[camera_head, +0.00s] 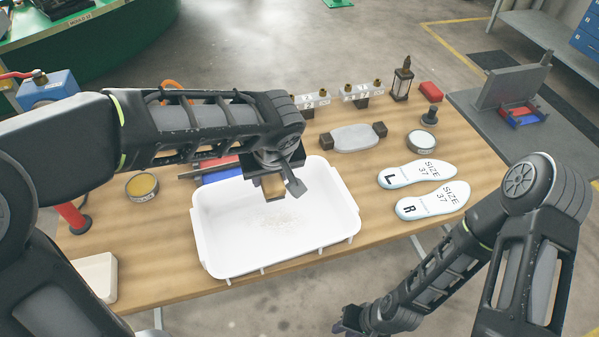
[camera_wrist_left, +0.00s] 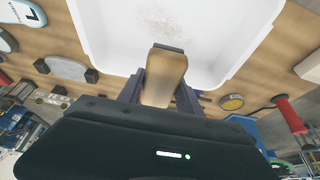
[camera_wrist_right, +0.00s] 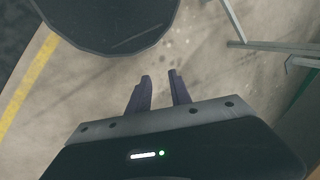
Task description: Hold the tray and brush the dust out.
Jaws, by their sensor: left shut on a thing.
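The white tray (camera_head: 207,225) stands on the wooden table with a patch of pale dust (camera_head: 275,224) on its floor. The dust also shows in the left wrist view (camera_wrist_left: 168,22). My left gripper (camera_head: 270,178) is over the far part of the tray, shut on the brush (camera_wrist_left: 165,76), whose wooden body points toward the dust. The brush also shows in the head view (camera_head: 272,187); whether its tip touches the tray floor I cannot tell. My right gripper (camera_wrist_right: 162,80) is open and empty, low beyond the table's front edge, not touching the tray.
Two insoles (camera_head: 432,201) lie right of the tray. A yellow tin (camera_head: 142,186) and a white block (camera_head: 97,275) are at the left. The table's front right is clear.

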